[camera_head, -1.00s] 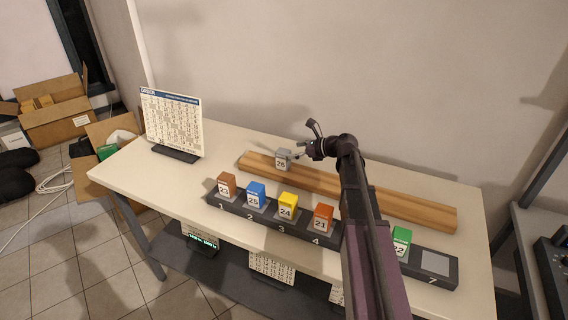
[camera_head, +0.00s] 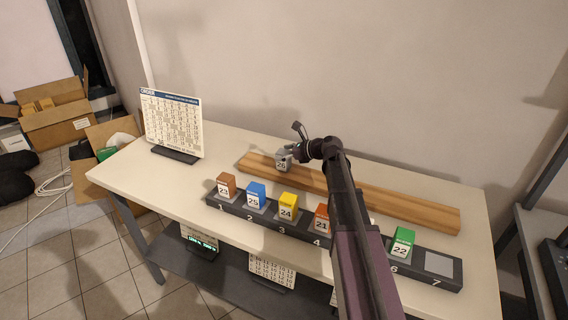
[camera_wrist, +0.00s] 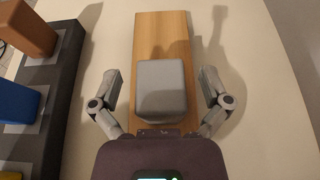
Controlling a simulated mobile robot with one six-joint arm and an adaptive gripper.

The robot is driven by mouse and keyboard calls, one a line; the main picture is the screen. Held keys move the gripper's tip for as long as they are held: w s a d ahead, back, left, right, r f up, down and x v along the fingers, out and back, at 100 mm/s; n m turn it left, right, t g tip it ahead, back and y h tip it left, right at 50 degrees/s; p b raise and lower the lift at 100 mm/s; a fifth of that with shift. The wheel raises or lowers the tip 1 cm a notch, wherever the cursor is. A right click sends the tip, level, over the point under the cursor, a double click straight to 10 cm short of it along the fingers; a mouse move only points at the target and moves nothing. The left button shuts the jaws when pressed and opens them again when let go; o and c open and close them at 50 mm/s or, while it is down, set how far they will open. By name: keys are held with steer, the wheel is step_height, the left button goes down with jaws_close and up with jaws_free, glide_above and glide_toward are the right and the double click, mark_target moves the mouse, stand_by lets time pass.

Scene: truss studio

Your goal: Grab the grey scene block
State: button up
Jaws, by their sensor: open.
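The grey scene block (camera_head: 282,160), labelled 26, stands on the wooden plank near its left end. In the wrist view the grey block (camera_wrist: 162,90) sits on the plank, centred between the two fingers. My gripper (camera_wrist: 165,92) is open, with one finger on each side of the block and a visible gap on both sides. In the head view my gripper (camera_head: 291,154) is right at the block and partly covers it.
The wooden plank (camera_head: 380,196) runs along the back of the white table (camera_head: 140,182). In front is a dark numbered rack (camera_head: 268,221) with brown, blue, yellow, orange and green blocks; slot 7 (camera_head: 438,262) is empty. An order board (camera_head: 171,120) stands at left.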

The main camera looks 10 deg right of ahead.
steer(key=shift+w+a+f, duration=0.25)
steer(key=shift+w+a, duration=0.1)
steer(key=shift+a, duration=0.1)
steer(key=c, duration=1.2)
